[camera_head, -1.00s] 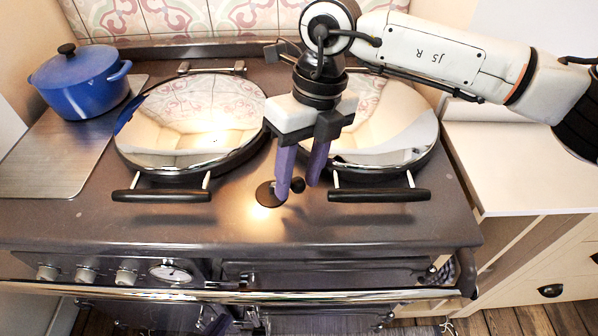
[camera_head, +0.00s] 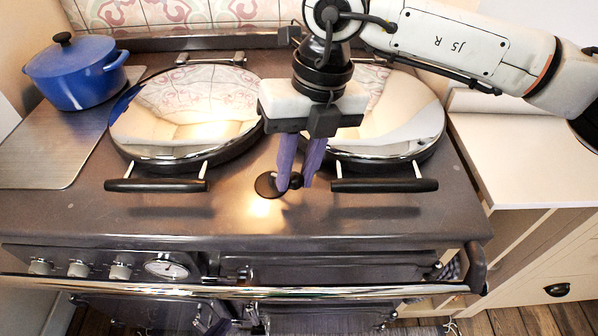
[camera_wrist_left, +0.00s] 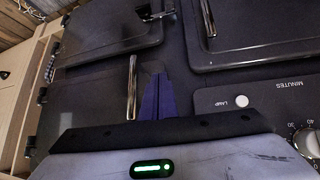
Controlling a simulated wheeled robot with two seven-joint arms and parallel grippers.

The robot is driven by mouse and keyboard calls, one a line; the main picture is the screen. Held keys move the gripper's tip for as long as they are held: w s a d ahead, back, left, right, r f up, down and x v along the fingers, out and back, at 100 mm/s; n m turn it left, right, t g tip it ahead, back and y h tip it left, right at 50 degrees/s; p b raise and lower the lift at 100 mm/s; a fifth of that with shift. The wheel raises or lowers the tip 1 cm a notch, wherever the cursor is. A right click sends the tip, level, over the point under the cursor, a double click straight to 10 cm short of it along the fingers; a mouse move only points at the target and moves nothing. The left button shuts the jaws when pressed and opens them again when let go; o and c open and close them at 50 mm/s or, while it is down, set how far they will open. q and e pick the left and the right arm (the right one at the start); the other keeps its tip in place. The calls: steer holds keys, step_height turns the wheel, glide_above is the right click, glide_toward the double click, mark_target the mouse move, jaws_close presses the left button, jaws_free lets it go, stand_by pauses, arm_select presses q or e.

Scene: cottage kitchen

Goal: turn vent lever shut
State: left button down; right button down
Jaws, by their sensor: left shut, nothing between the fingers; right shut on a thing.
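The vent lever shows in the head view as a black round disc (camera_head: 267,185) with a dark knob (camera_head: 296,181) beside it, on the stove top between the two lids. My right gripper (camera_head: 294,182) reaches down from above with its purple fingers shut on the lever knob, partly hiding it. My left gripper shows as a bit of purple (camera_head: 217,326) at the bottom edge, low in front of the stove. In the left wrist view its purple fingers (camera_wrist_left: 157,98) are shut and empty, in front of the dark oven doors.
Two shiny domed lids (camera_head: 190,112) (camera_head: 388,120) with black front handles flank the lever closely. A blue pot (camera_head: 76,72) stands at the left on a metal plate. A chrome rail (camera_head: 240,291) crosses the stove front. A pale counter (camera_head: 530,170) lies at the right.

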steer(key=shift+s+a+f+m+b, duration=0.25)
steer(key=shift+s+a+m+b, duration=0.1)
steer(key=shift+m+b, duration=0.55)
steer(key=m+b, duration=0.1)
steer(key=m+t+b, duration=0.1)
steer(key=shift+s+a+m+b, duration=0.3)
steer(key=shift+s+a+b, duration=0.1)
steer(key=m+b, duration=0.1)
steer(key=a+m+b, duration=0.1)
steer(key=shift+s+m+b, duration=0.25)
steer(key=shift+m+b, duration=0.05)
steer(key=shift+b, duration=0.05)
steer(key=m+b, duration=0.1)
steer(key=a+m+t+b, duration=0.1)
steer(key=shift+s+r+m, duration=0.15)
steer(key=shift+r+m, duration=0.05)
steer(key=shift+m, duration=0.1)
arm_select(q)
step_height(320, 180, down, 7)
steer(key=d+b, duration=0.1)
steer(key=shift+w+d, duration=0.35)
steer(key=shift+w, duration=0.05)
arm_select(e)
steer(key=shift+a+r+m, duration=0.1)
steer(key=shift+a+m, duration=0.15)
steer(key=shift+m, duration=0.35)
arm_select(q)
steer(key=shift+w, duration=0.1)
